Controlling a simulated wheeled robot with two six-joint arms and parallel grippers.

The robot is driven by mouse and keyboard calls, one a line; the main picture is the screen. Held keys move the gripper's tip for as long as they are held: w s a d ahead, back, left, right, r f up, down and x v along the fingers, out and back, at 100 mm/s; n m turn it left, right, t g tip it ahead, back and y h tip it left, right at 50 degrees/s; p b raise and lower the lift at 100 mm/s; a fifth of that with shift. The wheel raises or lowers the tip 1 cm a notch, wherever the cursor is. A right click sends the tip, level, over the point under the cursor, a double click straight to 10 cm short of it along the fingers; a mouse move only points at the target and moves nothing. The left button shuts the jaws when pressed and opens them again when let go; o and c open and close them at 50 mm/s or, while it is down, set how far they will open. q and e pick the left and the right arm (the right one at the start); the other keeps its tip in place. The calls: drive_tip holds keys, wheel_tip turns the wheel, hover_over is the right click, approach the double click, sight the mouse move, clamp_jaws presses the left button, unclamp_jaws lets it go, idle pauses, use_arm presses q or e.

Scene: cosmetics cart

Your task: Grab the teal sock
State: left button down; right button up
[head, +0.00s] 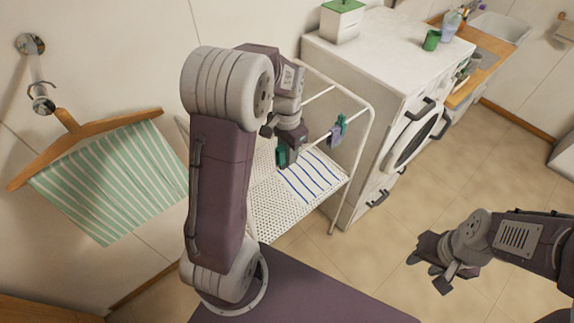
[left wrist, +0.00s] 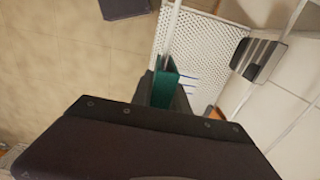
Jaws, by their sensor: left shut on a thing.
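The teal sock (head: 282,156) is at the drying rack, in the jaws of my left gripper (head: 290,150). In the left wrist view the teal sock (left wrist: 166,88) shows between the dark fingers, above the rack's white perforated shelf. My left gripper is shut on it, and its arm hides part of the rack. My right gripper (head: 430,272) is open and empty, over the tiled floor at the lower right of the head view.
The white drying rack (head: 371,122) holds a lavender item with a teal clip (head: 338,130) and a blue-striped cloth (head: 312,176). The washing machine (head: 385,75) stands right behind it. A green-striped towel (head: 112,185) hangs at left. Floor at right is clear.

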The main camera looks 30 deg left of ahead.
use_arm(q)
wheel_tip(320, 180, up, 11)
